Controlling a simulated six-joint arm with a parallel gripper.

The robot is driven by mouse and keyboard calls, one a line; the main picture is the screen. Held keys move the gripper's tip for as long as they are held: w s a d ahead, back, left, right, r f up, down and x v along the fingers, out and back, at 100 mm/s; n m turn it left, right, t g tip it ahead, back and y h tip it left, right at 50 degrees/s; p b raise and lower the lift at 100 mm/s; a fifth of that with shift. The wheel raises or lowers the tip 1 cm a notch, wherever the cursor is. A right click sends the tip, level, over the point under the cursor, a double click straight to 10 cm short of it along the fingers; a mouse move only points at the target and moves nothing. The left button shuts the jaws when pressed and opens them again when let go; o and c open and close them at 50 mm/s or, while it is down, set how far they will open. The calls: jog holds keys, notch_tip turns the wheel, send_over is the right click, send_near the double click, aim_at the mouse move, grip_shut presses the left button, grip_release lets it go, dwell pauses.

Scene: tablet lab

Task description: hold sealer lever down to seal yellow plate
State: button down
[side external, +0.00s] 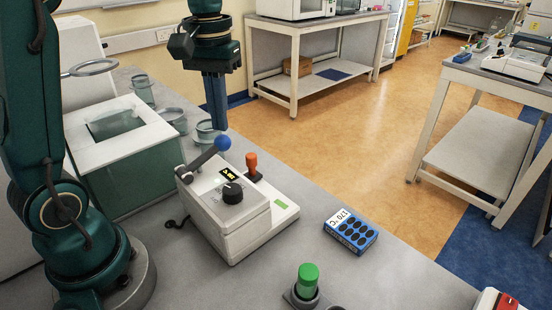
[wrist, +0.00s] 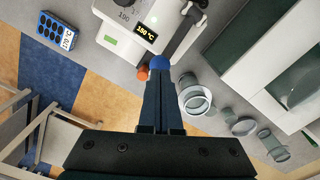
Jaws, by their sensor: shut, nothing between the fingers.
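The white plate sealer (side external: 240,222) stands on the grey bench, with a dark dial and a small display lit yellow. Its dark lever (side external: 201,163) slants upward and ends in a blue ball knob (side external: 222,143). My gripper (side external: 218,130) is shut and empty, pointing down, with its fingertips just above the knob. In the wrist view the fingertips (wrist: 160,80) lie right against the knob (wrist: 160,64) in the picture; I cannot tell if they touch. A blue plate block (side external: 351,232) marked 170 °C lies right of the sealer. I cannot make out a yellow plate.
An orange-handled part (side external: 251,162) stands behind the sealer, close to the knob. Several glass jars (side external: 142,90) and a glass-walled box (side external: 130,160) stand to the left. A green knob (side external: 307,276) is at the front. The bench right of the sealer is mostly clear.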

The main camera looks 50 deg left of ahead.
jog(key=shift+r, duration=2.5)
jog(key=shift+d+r, duration=0.15)
jog(key=shift+r, duration=0.05)
jog(key=s+d+r+m+t, duration=0.1)
jog(key=s+d+r, duration=0.1)
jog(key=s+d, duration=0.15)
jog(key=s+d+f+m+t, duration=0.3)
jog(key=s+f+m+t, duration=0.1)
jog(key=s+f, duration=0.3)
notch_tip(320, 180, down, 2)
jog(key=shift+f+m+t, duration=0.2)
jog(key=shift+m+t, duration=0.1)
jog(key=shift+m, duration=0.2)
jog(key=shift+d, duration=0.1)
